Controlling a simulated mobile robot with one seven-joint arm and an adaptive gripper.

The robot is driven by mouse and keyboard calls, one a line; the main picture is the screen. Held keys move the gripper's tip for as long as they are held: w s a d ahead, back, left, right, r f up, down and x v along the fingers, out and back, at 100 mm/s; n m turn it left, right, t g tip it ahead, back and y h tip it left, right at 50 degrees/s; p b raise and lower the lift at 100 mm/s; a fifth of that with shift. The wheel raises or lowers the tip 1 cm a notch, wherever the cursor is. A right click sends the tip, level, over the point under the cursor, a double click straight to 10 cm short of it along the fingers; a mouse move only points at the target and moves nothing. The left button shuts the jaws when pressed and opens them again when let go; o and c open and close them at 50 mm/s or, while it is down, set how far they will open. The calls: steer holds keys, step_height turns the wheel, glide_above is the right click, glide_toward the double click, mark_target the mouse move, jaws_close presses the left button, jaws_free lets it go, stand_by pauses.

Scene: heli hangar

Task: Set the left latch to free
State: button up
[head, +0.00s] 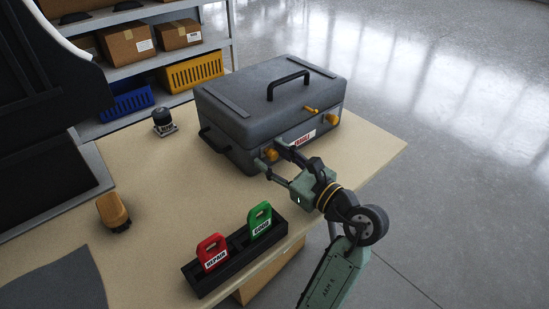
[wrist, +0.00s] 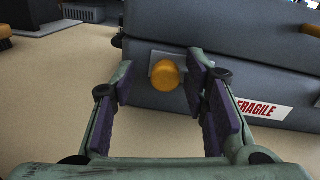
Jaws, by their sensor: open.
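A closed grey case (head: 262,95) stands on the table. In the wrist view this orange knob (wrist: 166,75) sits on a small grey plate near the seam, between my fingers. My gripper (head: 269,158) is open in front of the case, its fingertips on either side of the left latch. In the wrist view my gripper (wrist: 160,78) shows the right finger close to the knob and a wider gap on the left; contact cannot be told. The right latch (head: 333,119) is also orange.
A red-and-white label (head: 303,138) is on the case front, and a black handle (head: 288,83) is on the lid. A black holder (head: 193,274) with red (head: 212,252) and green (head: 260,219) tags stands nearer. The left tabletop has free room.

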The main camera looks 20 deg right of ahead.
steer(key=shift+s+d, duration=0.1)
steer(key=v, duration=1.1)
steer(key=shift+s+d, duration=0.15)
steer(key=shift+s, duration=0.25)
steer(key=shift+s, duration=0.1)
